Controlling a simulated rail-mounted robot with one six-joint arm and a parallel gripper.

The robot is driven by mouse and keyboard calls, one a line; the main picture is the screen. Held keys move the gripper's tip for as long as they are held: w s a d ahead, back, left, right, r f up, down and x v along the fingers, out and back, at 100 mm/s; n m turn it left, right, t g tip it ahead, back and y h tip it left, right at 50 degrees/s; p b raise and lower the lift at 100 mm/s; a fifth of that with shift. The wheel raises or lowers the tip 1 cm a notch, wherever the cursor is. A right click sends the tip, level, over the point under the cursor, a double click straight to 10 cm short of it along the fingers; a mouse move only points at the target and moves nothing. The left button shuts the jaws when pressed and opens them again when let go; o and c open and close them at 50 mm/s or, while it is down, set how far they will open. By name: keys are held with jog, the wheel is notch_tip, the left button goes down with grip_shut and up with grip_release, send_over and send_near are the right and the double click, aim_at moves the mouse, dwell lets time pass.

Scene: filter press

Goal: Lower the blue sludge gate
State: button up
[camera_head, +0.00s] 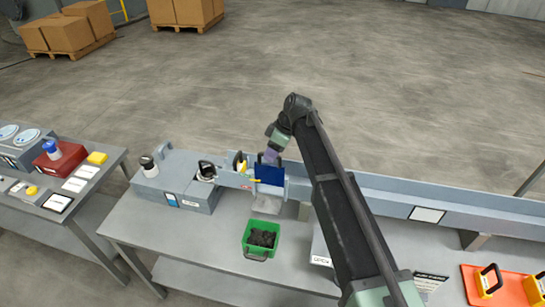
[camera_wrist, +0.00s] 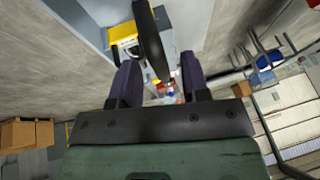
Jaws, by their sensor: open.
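The blue sludge gate (camera_head: 269,175) is a dark blue plate standing upright in the grey channel, left of my arm in the head view. My gripper (camera_head: 270,158) is at its top edge. In the wrist view the jaws (camera_wrist: 160,77) are apart, and a black bar handle (camera_wrist: 151,40) reaches down into the space between the two purple fingers. The handle looks nearer the left finger; I cannot tell whether it touches. The lower edge of the blue gate and the fingertips are hard to make out in the head view.
A yellow gate (camera_head: 240,162) with a black handle stands just left of the blue one. A green bin (camera_head: 247,240) of dark lumps sits on the bench in front. An orange plate (camera_head: 510,288) lies at the right. A side table with a red box (camera_head: 60,158) is at left.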

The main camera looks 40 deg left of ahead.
aim_at(273, 166)
grip_shut()
notch_tip(273, 166, down, 7)
jog(key=b, duration=0.7)
jog(key=shift+d+f+b, duration=0.1)
jog(key=shift+f+b, duration=0.1)
jog(key=shift+b, duration=0.15)
jog(key=shift+s+r, duration=0.1)
jog(key=shift+r, duration=0.05)
grip_release()
